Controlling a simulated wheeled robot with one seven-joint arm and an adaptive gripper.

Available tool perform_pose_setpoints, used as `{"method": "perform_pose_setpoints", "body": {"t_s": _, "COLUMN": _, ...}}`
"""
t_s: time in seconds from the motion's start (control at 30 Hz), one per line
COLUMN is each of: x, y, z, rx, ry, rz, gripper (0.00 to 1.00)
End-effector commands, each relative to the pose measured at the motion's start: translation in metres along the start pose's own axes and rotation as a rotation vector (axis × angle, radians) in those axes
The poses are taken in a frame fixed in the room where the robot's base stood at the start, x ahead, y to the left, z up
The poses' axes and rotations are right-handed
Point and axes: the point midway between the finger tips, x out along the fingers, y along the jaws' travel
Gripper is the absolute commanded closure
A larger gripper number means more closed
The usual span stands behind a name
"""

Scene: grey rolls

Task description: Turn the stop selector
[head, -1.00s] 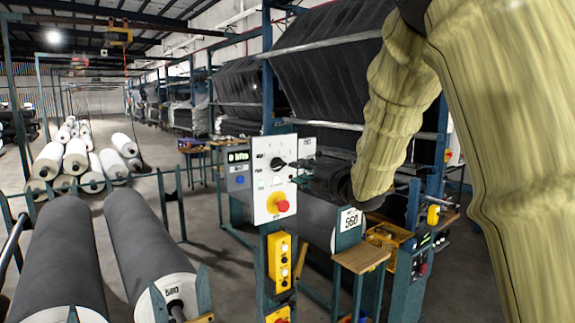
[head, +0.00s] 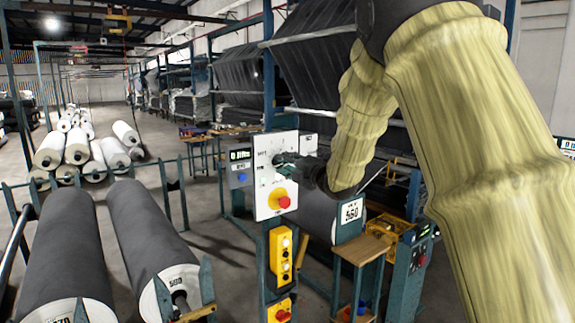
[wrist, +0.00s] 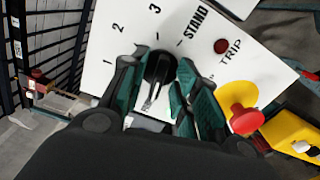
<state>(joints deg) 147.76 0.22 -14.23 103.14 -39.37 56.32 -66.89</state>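The stop selector is a black rotary knob (wrist: 160,66) on a white panel (head: 262,200), with a dial marked 1, 2, 3 and STAND around it in the wrist view. My gripper (wrist: 163,78) has its two teal fingers on either side of the knob, spread apart. A narrow gap seems to show between the fingers and the knob; contact cannot be told. In the head view my gripper (head: 285,162) is at the panel's face and mostly hides the knob.
A red mushroom button on a yellow base (wrist: 244,118) sits close by the right finger, beside a dark red TRIP lamp (wrist: 221,46). A yellow button box (head: 280,255) hangs below the panel. Grey rolls (head: 150,245) lie to the left.

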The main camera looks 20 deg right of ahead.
Motion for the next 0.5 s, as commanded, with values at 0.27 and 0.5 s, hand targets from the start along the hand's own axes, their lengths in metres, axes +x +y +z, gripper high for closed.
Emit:
{"method": "perform_pose_setpoints", "body": {"t_s": 0.27, "x": -0.0018, "y": -0.0010, "z": 0.0048, "rx": 0.001, "ry": -0.001, "rz": 0.000, "gripper": 1.00}}
{"method": "perform_pose_setpoints", "body": {"t_s": 0.5, "x": -0.0010, "y": -0.0009, "z": 0.0014, "rx": 0.024, "ry": -0.002, "rz": 0.000, "gripper": 1.00}}
